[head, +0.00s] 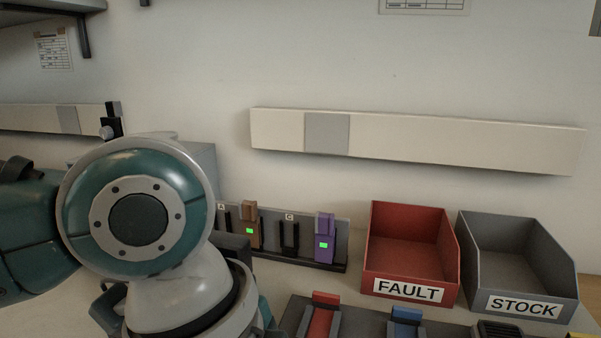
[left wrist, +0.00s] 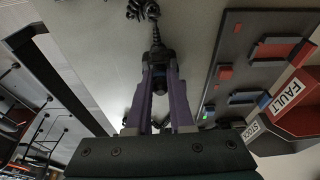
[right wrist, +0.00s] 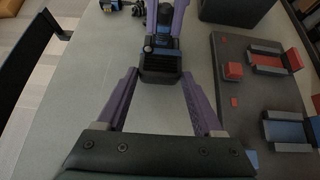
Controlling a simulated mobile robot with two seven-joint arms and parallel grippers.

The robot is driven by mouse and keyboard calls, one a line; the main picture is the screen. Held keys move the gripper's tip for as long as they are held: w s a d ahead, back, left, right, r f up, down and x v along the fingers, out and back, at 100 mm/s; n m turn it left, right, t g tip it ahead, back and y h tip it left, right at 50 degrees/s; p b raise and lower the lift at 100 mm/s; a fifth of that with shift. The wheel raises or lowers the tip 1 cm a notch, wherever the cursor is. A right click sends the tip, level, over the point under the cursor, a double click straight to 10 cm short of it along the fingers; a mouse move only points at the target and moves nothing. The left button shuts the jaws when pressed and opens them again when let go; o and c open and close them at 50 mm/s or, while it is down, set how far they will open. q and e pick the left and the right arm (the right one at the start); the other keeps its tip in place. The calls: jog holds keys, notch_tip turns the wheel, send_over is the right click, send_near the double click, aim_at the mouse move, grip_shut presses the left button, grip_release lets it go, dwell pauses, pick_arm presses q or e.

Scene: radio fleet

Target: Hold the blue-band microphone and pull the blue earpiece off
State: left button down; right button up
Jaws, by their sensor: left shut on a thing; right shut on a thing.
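In the right wrist view my right gripper (right wrist: 161,74) is shut on a black block-shaped body, the microphone (right wrist: 160,66), with a small blue mark near its top. Just beyond it, the purple fingers of my left gripper (right wrist: 165,10) come in from the top, around a dark part with some blue. In the left wrist view my left gripper (left wrist: 160,65) is shut on a small dark thing, which I take for the earpiece end. A black coiled cable (left wrist: 156,30) runs beyond the fingertips. Whether earpiece and microphone touch is unclear. The head view shows neither gripper; my left arm fills its lower left.
A red FAULT bin (head: 442,258) and a grey STOCK bin (head: 562,275) stand at the right. A rack (head: 341,240) holds a brown radio (head: 250,228) and a purple radio (head: 324,242). A dark board (right wrist: 228,70) with red and blue holders lies right of my right gripper.

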pick_arm(q)
jog(key=shift+r, duration=0.15)
dwell(0.5)
jog(key=shift+r, duration=3.35)
pick_arm(e)
jog(key=o, duration=1.1)
